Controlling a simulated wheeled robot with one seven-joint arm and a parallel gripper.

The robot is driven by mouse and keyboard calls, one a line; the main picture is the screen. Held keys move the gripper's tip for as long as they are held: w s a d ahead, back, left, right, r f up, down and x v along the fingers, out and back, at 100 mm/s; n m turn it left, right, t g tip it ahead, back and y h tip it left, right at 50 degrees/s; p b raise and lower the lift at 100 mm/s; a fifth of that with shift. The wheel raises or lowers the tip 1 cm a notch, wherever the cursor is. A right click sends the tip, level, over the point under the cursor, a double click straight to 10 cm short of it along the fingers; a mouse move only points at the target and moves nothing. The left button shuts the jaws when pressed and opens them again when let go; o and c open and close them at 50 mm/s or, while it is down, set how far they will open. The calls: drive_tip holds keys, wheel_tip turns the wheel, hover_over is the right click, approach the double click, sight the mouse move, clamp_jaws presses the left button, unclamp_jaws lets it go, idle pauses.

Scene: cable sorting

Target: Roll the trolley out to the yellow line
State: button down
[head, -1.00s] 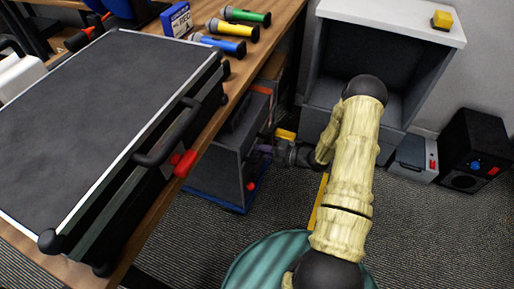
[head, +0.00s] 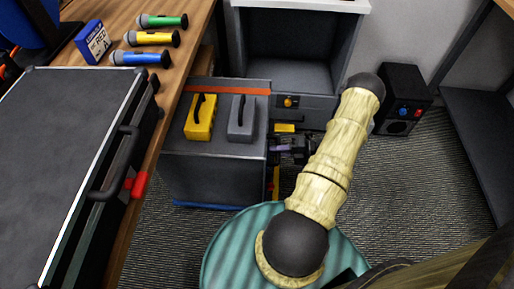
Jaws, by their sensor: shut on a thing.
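The trolley (head: 212,175) is a grey box with a blue lower edge and an orange-red strip along its top's far edge. It stands upright on the carpet, partly out from under the wooden table. My gripper (head: 279,149) is at the trolley's right side, shut on its handle, which the dark fingers mostly hide. The yellow line (head: 276,182) shows as a short strip on the floor, close by the trolley's right side; my gripper and arm cover part of it.
A yellow case (head: 200,117) and a grey case (head: 241,118) ride on the trolley. The table (head: 187,62) holds a large black case (head: 50,140) and several microphones. A grey cabinet (head: 288,80) and a black speaker box (head: 402,95) stand behind. Carpet is open at right.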

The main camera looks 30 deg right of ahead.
drive_tip(key=s+d, duration=0.1)
drive_tip(key=d, duration=0.1)
drive_tip(key=s+d, duration=0.1)
drive_tip(key=s, duration=0.1)
drive_tip(key=shift+d+f, duration=0.1)
drive_tip(key=shift+d, duration=0.3)
drive_tip(key=c, duration=1.4)
unclamp_jaws()
drive_tip(key=p+v, duration=0.1)
drive_tip(key=v, duration=1.6)
drive_tip(key=shift+d, duration=0.2)
